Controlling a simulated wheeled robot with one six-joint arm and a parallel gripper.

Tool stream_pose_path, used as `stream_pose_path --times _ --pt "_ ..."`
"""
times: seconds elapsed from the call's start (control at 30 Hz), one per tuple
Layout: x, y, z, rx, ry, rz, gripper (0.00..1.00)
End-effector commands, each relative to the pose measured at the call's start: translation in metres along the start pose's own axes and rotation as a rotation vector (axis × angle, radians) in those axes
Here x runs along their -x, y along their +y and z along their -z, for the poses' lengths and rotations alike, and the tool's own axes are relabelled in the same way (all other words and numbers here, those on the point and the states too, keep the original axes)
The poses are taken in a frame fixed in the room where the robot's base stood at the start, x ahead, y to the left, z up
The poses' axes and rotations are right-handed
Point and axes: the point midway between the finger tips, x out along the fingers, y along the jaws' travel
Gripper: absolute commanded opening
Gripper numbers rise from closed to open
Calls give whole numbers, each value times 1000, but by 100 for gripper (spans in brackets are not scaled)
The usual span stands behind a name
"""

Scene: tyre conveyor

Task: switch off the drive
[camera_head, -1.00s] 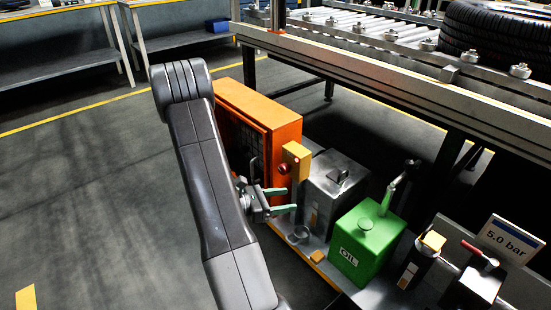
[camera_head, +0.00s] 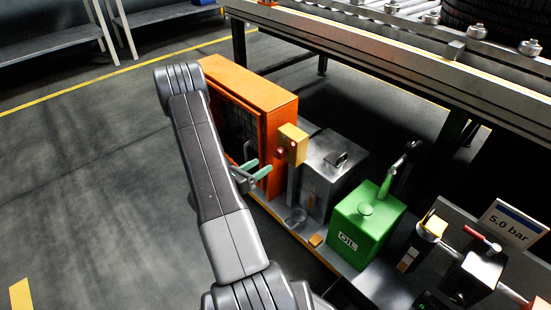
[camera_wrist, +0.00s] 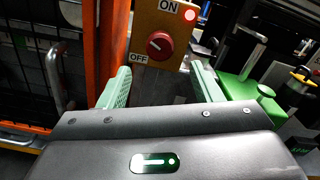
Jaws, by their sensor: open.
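A yellow switch box (camera_head: 292,144) stands on a post beside the orange cabinet. In the wrist view the box (camera_wrist: 146,22) carries a round red knob (camera_wrist: 160,46), an ON label above right and an OFF label below left. The knob has a pale mark, but I cannot tell for sure which way it is turned. A red lamp (camera_wrist: 191,15) glows at the upper right of the box. My gripper (camera_head: 256,169) is open and empty, left of and below the box in the head view. In the wrist view its green fingers stand either side of the knob, apart from it.
The orange cabinet (camera_head: 250,95) with a metal handle stands close on the left. A grey canister (camera_head: 330,180) and a green oil can (camera_head: 364,232) stand to the right. The conveyor frame (camera_head: 400,70) runs above and behind. Floor at left is clear.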

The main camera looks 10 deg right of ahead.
Motion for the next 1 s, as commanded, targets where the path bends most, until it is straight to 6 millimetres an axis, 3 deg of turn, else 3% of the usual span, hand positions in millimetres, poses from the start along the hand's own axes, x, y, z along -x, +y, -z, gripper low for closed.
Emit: stream_pose_path --times 0.3,0.5,0.9,0.93,1.0 --pt "-52 0 2 -3 1 4 59" --pt "-72 0 1 -2 1 2 59" --pt "-78 0 0 -1 0 0 59" --pt "-78 0 0 -1 0 0 57" --pt "-78 0 0 -1 0 0 43"
